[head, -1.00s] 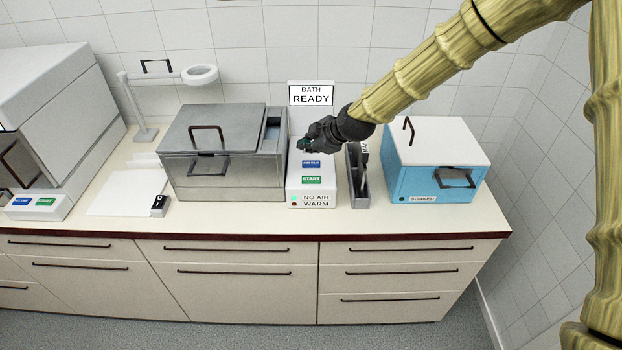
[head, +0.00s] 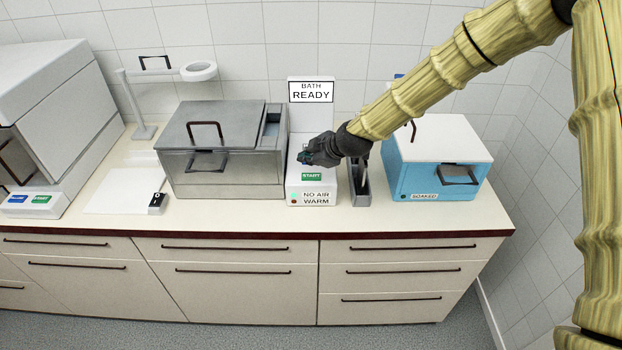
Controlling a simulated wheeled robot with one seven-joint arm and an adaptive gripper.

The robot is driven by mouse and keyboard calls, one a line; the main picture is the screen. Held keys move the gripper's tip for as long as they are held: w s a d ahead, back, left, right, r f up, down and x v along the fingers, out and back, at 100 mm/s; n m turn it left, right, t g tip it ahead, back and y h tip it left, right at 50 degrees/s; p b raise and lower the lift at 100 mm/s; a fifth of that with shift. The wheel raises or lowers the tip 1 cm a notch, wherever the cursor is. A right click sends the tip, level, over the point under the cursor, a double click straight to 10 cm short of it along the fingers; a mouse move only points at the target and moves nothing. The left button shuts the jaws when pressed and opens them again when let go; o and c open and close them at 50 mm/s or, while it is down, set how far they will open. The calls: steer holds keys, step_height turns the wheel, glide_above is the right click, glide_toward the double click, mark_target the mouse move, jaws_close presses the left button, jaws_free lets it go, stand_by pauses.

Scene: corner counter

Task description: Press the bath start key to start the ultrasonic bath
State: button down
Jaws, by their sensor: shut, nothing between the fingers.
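The ultrasonic bath (head: 228,169) is a grey metal box with a handled lid, standing on the counter. To its right is a white control unit (head: 304,188) with a green START key (head: 311,177). A sign (head: 311,92) above reads BATH READY, and a label (head: 316,198) on the unit's front reads NO AIR, WARM. My gripper (head: 304,157) is shut and empty, above the control unit and just behind the START key in the picture. It hides the blue key. I cannot tell whether it touches the unit.
Right of the unit stand a narrow grey holder (head: 360,190) and a blue box (head: 440,170) with a white lid. The counter's front strip is clear.

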mark_target(309, 177)
steer(key=shift+f+b, duration=0.8)
steer(key=shift+f, duration=0.65)
steer(key=shift+f, duration=0.15)
steer(key=shift+f+b, duration=0.25)
steer(key=shift+b, duration=0.15)
steer(key=shift+f+b, duration=0.3)
steer(key=shift+f, duration=0.1)
stand_by(1.0)
stand_by(0.4)
steer(key=shift+r+p, duration=0.3)
steer(key=shift+r, duration=0.55)
steer(key=shift+r+p, duration=1.1)
steer(key=shift+r, duration=1.45)
